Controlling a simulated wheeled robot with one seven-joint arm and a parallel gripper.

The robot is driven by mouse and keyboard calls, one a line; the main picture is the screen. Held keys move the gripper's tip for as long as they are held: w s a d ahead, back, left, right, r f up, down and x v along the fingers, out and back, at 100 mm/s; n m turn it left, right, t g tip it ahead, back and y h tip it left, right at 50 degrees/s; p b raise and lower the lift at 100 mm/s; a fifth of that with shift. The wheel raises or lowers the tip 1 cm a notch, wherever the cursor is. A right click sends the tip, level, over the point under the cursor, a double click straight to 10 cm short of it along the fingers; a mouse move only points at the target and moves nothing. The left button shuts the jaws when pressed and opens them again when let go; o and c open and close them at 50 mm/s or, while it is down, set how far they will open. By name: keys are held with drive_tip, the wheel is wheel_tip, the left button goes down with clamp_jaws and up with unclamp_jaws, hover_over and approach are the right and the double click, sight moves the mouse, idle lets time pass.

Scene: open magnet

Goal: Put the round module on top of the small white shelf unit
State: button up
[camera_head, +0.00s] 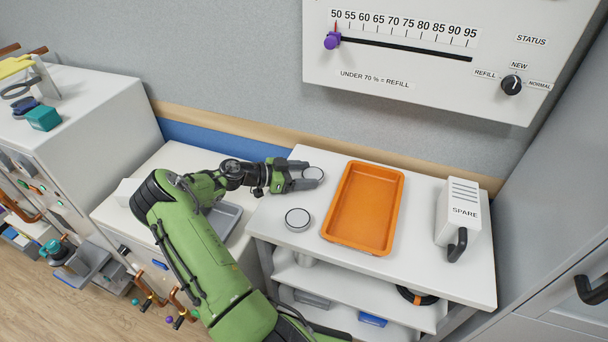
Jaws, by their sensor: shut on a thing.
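My gripper (303,177) is shut on a round module (313,173), a small disc with a pale top and grey side. Its fingers point right and partly cover it. The module shows over the back left part of the small white shelf unit's top (451,265), left of the orange tray. I cannot tell whether it touches the top or hangs just above it. A second, similar round disc (297,219) lies on the shelf unit's top near its left front edge, apart from my gripper.
The orange tray (333,234) lies empty on the shelf unit's top. A white SPARE box (459,210) with a black handle stands at the right. Clear surface lies between them. A wall panel (440,85) with a slider is above. A grey tray (222,222) sits left on a lower counter.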

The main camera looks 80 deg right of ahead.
drive_tip(key=o, duration=1.1)
drive_tip(key=shift+c, duration=0.2)
drive_tip(key=shift+r+p, duration=0.15)
drive_tip(key=shift+p, duration=0.2)
drive_tip(key=v, duration=1.2)
